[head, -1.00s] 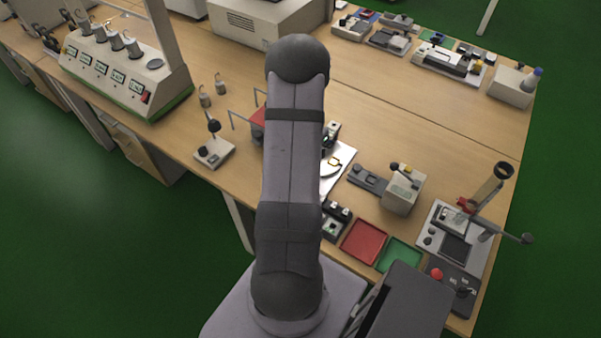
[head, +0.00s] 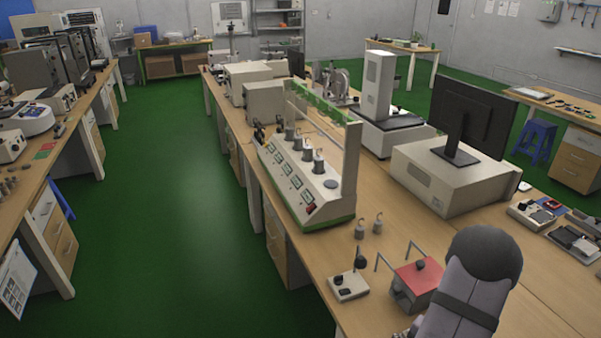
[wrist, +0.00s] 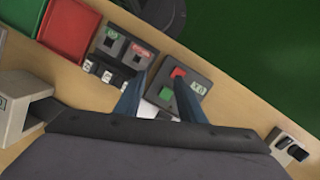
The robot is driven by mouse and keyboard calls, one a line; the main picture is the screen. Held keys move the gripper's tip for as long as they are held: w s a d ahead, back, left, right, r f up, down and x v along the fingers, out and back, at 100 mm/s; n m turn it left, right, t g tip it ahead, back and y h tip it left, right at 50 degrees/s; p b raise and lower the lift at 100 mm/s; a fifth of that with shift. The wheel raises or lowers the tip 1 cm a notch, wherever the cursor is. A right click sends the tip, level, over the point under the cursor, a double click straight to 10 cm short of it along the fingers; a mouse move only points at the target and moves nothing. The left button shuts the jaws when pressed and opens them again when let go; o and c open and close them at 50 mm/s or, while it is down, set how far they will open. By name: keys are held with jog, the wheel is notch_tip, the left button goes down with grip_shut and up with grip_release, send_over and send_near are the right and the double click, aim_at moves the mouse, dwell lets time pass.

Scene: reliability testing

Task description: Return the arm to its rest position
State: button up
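My gripper (wrist: 160,92) shows in the wrist view from behind. Its two bluish fingers point away from the camera and stand apart. They are over the tabletop near a dark box with a red and a green button (wrist: 186,92). A pale patch shows between the fingers, and I see nothing clearly held. In the head view only my arm's upper part shows at the lower right, and the gripper is out of that picture.
In the wrist view, a red tray (wrist: 68,28), a green tray (wrist: 20,12) and a dark socket block (wrist: 122,50) lie nearby. A beige device (wrist: 18,112) stands left. The head view shows a red-topped fixture (head: 418,275) near my arm and a tall multi-station tester (head: 310,185).

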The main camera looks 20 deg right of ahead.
jog(key=a+r+n+g, duration=0.1)
jog(key=a+r+n, duration=0.3)
jog(key=a, duration=0.5)
jog(key=a+r+n, duration=0.3)
jog(key=a+r, duration=0.2)
jog(key=a, duration=0.4)
jog(key=w+a+r+n+t+h, duration=0.1)
jog(key=w+a+r+n, duration=0.2)
jog(key=a, duration=0.3)
jog(key=w+a+r+n+t+h, duration=0.1)
jog(key=w+a+r+n, duration=0.1)
jog(key=a+r+n, duration=0.25)
notch_tip(320, 180, down, 53)
jog(key=b, duration=5.1)
jog(key=shift+w+a+m+b, duration=0.15)
jog(key=shift+a+m+b, duration=0.2)
jog(key=shift+m+b, duration=0.1)
jog(key=shift+r, duration=0.15)
